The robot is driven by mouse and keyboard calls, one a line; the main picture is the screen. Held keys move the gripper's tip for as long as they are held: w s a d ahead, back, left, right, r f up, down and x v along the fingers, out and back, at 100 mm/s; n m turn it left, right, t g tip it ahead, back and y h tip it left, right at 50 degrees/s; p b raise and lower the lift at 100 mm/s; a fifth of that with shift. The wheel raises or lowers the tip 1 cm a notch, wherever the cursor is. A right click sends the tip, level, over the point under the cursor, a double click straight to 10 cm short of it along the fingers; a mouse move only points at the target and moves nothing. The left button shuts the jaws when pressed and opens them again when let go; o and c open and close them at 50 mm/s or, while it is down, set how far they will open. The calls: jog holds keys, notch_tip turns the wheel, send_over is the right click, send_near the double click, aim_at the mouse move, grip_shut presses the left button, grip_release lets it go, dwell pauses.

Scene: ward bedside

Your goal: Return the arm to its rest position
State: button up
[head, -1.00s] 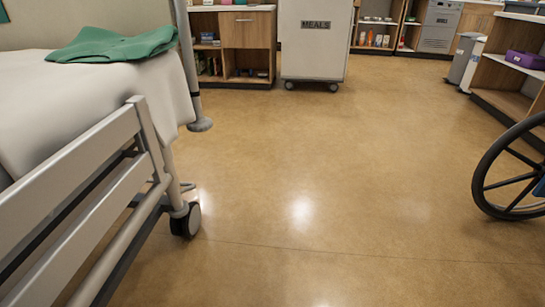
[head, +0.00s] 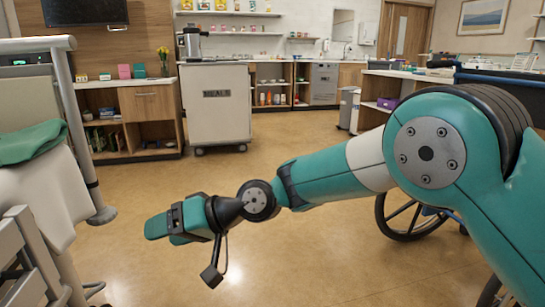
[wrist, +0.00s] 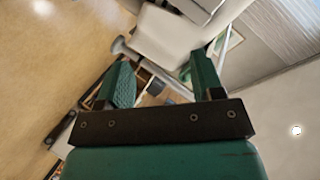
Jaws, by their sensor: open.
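My gripper (head: 160,227) is at the end of my teal arm, which reaches from the right of the head view to left of centre. It is in the air over the floor, pointing left towards the bed. In the wrist view my gripper (wrist: 158,80) shows two teal fingers standing apart with nothing between them. The bed and its frame appear beyond the fingers there, tilted.
The bed (head: 42,190) with a green cloth (head: 32,143) stands at the left. A white meals cart (head: 217,108) stands in front of the back counter. A wheelchair wheel (head: 402,218) is partly hidden behind my arm. The middle floor (head: 290,135) is clear.

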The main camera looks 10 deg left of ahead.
jog(key=s+d+r+m+t+h+p, duration=0.15)
jog(key=d+r, duration=0.25)
jog(key=d, duration=0.7)
jog(key=s+d+r+n+t+h, duration=0.1)
jog(key=d+r+h, duration=0.3)
jog(key=d, duration=0.6)
jog(key=s+d+m+h+p, duration=0.1)
jog(key=s+d+h, duration=0.1)
jog(key=s+d, duration=0.65)
jog(key=s+d+m+h, duration=0.1)
jog(key=s+d+h, duration=0.1)
jog(key=s+d, duration=0.65)
notch_tip(320, 180, up, 38)
jog(key=w+d+p, duration=0.2)
jog(key=p, duration=3.6)
jog(key=shift+w+f, duration=0.25)
jog(key=shift+w, duration=0.15)
